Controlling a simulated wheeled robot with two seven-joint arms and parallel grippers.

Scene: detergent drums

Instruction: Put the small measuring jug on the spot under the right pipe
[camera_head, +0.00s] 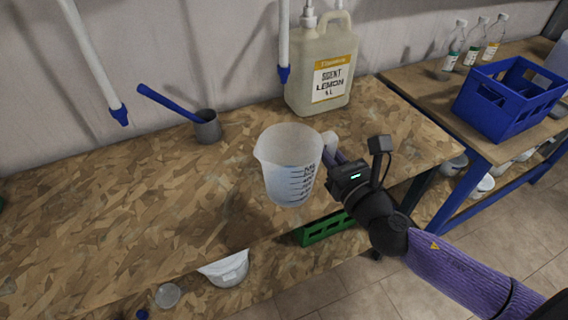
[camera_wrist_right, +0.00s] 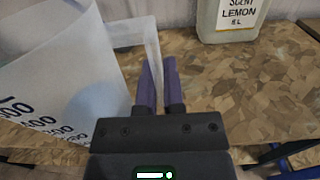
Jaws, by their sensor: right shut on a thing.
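The translucent measuring jug (camera_head: 288,170) with black graduation marks is in front of the right pipe (camera_head: 284,45), which has a blue tip. My right gripper (camera_head: 338,156) is shut on its handle, to the right of its body. In the right wrist view the jug (camera_wrist_right: 60,80) fills the left side, and its handle (camera_wrist_right: 153,45) runs down to the purple fingers (camera_wrist_right: 160,85). The jug looks upright and seems held above the bench; its base clearance is hard to judge. No marked spot shows under the right pipe. My left gripper is not in view.
A lemon detergent canister (camera_head: 322,72) stands right of the right pipe. A grey cup with a blue handle (camera_head: 207,127) stands between it and the left pipe (camera_head: 95,60). The chipboard bench (camera_head: 100,215) is clear at left. A blue crate (camera_head: 510,98) sits on the right table.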

